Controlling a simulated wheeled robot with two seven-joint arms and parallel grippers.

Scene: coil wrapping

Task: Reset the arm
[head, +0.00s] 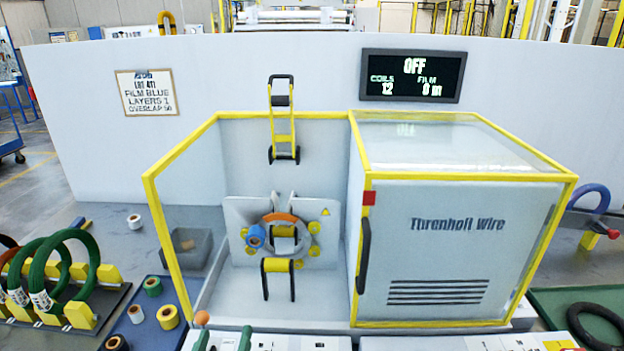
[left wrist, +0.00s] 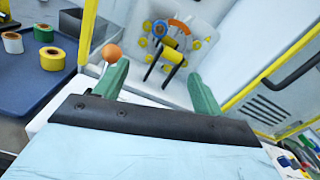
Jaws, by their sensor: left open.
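My left gripper (head: 223,341) is at the bottom edge of the head view, in front of the wrapping machine (head: 459,255). Its two green fingers are apart with nothing between them, as the left wrist view (left wrist: 160,88) shows. An orange ball knob (head: 202,318) is close to the left finger; whether they touch I cannot tell. Inside the open yellow-framed bay, a ring with an orange section (head: 281,218) and a blue film roll (head: 255,236) sit among yellow rollers. The wall display (head: 413,76) reads OFF, coils 12, film 0 m. My right gripper is out of view.
Green coils (head: 92,268) stand in a rack at the left. A blue mat (head: 145,318) with several film rolls lies beside the bay. A grey bin (head: 186,247) is behind it. A dark ring (head: 596,325) lies on a green mat at the right.

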